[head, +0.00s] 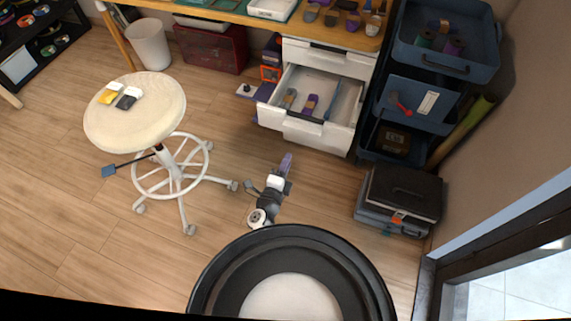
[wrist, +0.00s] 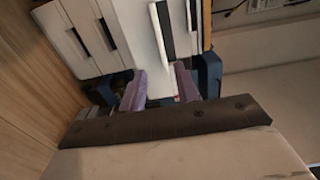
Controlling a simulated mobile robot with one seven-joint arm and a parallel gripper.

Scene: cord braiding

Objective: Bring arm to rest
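My gripper (head: 286,164) is at the middle of the head view, in front of the open white drawer (head: 311,105) and above the wooden floor. In the wrist view, the two purple fingers of my gripper (wrist: 160,70) stand apart with nothing between them. My arm reaches out from the dark round top of my own body at the bottom of the head view. The drawer holds a few small items, one of them purple (head: 310,103).
A round cream stool (head: 150,120) with several small cards on top stands to the left. A stacked dark case (head: 400,195) sits on the floor at right. A blue bin rack (head: 415,105) and a desk (head: 228,14) line the back. Floor around my gripper is clear.

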